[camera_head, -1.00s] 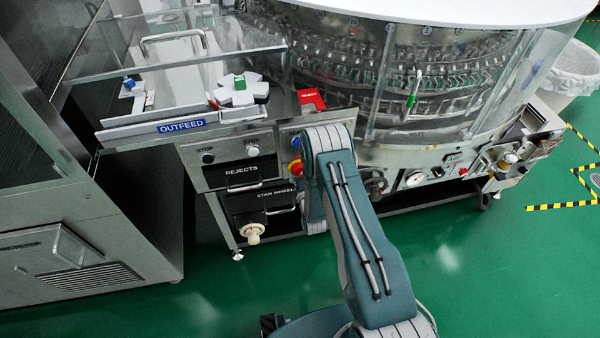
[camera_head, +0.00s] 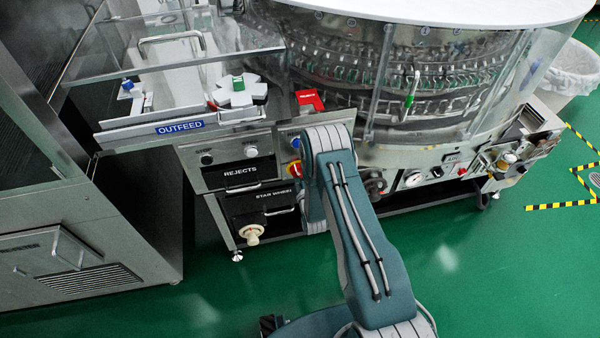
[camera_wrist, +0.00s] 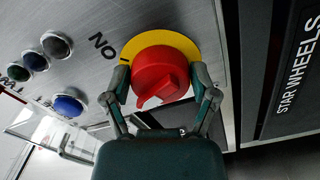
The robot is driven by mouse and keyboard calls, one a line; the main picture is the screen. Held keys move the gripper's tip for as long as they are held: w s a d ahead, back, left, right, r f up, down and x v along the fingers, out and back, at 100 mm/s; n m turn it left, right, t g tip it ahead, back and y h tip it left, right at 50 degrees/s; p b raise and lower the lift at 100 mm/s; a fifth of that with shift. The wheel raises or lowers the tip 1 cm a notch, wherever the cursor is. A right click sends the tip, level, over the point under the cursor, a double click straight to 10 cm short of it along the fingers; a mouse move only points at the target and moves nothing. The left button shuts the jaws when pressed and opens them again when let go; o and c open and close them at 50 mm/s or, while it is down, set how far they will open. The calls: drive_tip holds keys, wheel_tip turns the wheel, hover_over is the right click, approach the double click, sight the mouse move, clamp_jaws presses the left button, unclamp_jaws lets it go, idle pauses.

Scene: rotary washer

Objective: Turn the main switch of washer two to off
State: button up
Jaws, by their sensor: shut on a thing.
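The main switch (camera_wrist: 160,75) is a red rotary knob on a yellow round plate in the wrist view. Its ridge points down and left in that view. My gripper (camera_wrist: 161,84) has a finger on each side of the knob and is shut on it. Lettering (camera_wrist: 103,46) beside the plate appears to be "ON" seen turned around. In the head view the red and yellow switch (camera_head: 294,170) shows just left of my arm; my gripper is hidden there behind the arm. The number of this washer cannot be read.
A blue button (camera_wrist: 68,105) and dark buttons (camera_wrist: 56,45) share the steel panel. The STAR WHEELS drawer (camera_head: 272,208) is below, and a red box (camera_head: 309,100) sits above. The rotary washer drum (camera_head: 400,75) stands behind my arm.

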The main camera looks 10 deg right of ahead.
drive_tip(key=n, duration=0.4)
drive_tip(key=shift+a, duration=0.15)
drive_tip(key=shift+f+n, duration=0.1)
drive_tip(key=shift+n, duration=0.2)
idle(0.3)
drive_tip(key=o, duration=1)
drive_tip(key=s, duration=1.2)
